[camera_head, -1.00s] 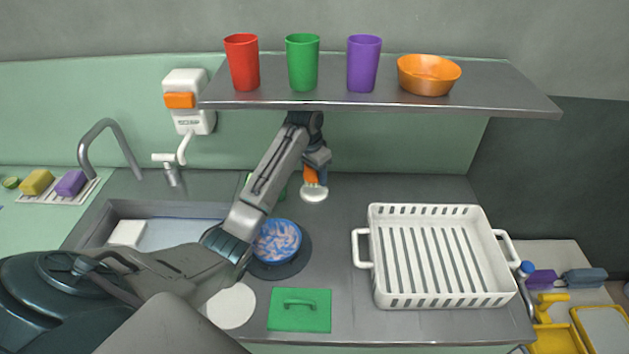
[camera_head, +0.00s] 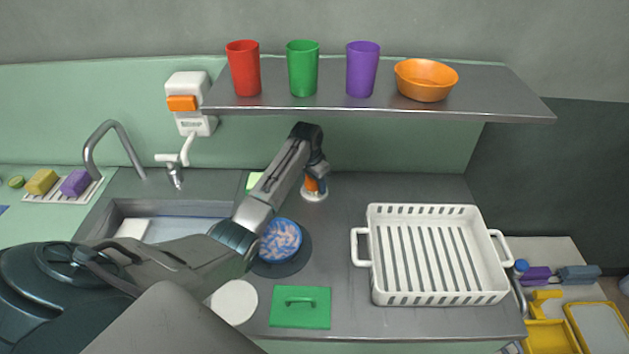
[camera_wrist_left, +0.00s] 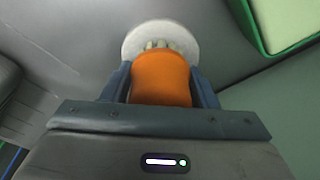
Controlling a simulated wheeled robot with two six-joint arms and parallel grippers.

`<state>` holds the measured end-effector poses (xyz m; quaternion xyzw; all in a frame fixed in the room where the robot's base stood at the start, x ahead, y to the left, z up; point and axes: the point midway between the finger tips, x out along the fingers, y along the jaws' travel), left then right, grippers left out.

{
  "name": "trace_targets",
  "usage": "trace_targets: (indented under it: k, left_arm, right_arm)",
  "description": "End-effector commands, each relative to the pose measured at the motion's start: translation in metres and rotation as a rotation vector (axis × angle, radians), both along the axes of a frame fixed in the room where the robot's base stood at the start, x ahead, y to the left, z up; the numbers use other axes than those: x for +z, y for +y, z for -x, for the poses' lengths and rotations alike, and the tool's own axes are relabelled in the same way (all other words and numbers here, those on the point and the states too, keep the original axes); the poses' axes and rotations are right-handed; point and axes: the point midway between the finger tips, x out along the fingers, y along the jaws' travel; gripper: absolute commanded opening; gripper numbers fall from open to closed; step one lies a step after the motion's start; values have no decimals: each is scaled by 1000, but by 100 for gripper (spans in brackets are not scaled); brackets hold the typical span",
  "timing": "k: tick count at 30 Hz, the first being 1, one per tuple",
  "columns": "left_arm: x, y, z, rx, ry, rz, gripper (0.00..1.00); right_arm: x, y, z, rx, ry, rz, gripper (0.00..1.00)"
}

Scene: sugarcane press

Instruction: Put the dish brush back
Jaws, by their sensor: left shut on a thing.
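My left gripper (camera_head: 316,178) reaches across the counter to the back, under the shelf. It is shut on the orange handle (camera_wrist_left: 161,78) of the dish brush, with a finger on each side. Pale bristles show just beyond the orange part. The brush also shows in the head view (camera_head: 311,185), mostly behind the gripper. A round white dish (camera_head: 314,195) lies on the counter directly below the brush; it also shows in the left wrist view (camera_wrist_left: 158,34). I cannot tell whether the bristles touch it. My right gripper is not in view.
A white slotted rack (camera_head: 440,299) stands to the right. A blue-patterned bowl (camera_head: 281,240) and green lid (camera_head: 300,318) lie nearer. A green-edged thing (camera_wrist_left: 252,25) is close to the gripper. The shelf (camera_head: 300,104) with cups hangs above. The counter right of the brush is clear.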

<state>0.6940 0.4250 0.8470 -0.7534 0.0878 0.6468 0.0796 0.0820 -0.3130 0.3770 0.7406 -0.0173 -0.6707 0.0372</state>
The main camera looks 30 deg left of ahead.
Motion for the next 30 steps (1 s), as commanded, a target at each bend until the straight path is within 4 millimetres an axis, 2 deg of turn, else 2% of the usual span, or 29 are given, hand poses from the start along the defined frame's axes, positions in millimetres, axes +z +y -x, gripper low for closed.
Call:
trace_targets:
  k: [4, 5, 8, 19, 30]
  left_arm:
    - [-3, 0, 0, 0, 0, 0, 28]
    - [-3, 0, 0, 0, -1, 0, 55]
    - [-3, 0, 0, 0, -1, 0, 75]
    - [3, 0, 0, 0, -1, -1, 75]
    - [60, 2, 8, 0, -4, -1, 75]
  right_arm:
    - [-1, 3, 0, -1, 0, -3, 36]
    - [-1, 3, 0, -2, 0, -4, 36]
    - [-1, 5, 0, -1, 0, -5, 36]
    - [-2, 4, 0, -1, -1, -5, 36]
    - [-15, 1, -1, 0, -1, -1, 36]
